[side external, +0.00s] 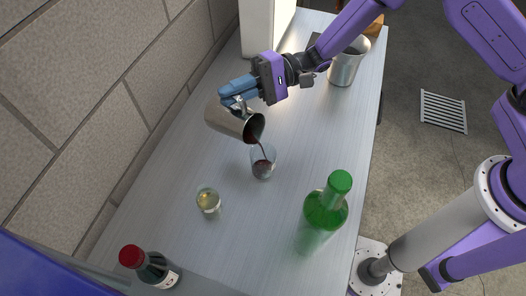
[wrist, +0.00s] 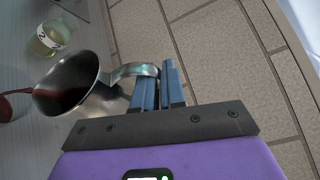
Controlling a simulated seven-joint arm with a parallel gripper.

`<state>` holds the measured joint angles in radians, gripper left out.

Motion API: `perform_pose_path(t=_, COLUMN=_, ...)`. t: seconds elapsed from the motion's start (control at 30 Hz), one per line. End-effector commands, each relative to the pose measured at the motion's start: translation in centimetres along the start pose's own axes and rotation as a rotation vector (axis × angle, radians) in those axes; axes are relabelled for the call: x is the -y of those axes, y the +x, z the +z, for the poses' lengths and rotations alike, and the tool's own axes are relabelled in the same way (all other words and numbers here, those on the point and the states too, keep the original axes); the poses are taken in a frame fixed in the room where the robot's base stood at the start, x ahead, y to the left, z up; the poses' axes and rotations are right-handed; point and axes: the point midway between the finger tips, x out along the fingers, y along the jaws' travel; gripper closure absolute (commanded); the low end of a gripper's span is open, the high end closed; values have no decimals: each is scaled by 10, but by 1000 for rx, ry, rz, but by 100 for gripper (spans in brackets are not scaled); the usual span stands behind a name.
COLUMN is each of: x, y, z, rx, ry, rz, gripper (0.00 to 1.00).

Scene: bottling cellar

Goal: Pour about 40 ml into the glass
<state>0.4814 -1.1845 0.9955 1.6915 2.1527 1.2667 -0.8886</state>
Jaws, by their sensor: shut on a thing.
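My gripper (side external: 232,91) is shut on the handle of a steel jug (side external: 226,120). The jug is tilted, and a thin stream of dark red liquid runs from its lip into a clear glass (side external: 263,165) on the table. The glass holds some dark red liquid in its lower part. In the wrist view my blue fingers (wrist: 158,92) close on the jug's handle, and the jug (wrist: 88,92) shows dark red liquid inside. The red stream shows at the left edge there.
A small glass of pale yellow liquid (side external: 208,201) stands left of the pour. A green bottle (side external: 322,215) stands front right, and a dark red-capped bottle (side external: 152,268) front left. A metal bucket (side external: 345,68) stands at the back right. A brick wall (side external: 75,90) borders the table's left.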

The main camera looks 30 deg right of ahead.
Motion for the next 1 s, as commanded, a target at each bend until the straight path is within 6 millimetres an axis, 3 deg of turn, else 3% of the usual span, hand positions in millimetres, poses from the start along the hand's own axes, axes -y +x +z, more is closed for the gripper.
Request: perform_pose_path(t=1.0, x=-1, y=-1, z=3, rx=4, ry=-39, rz=-17, gripper=100)
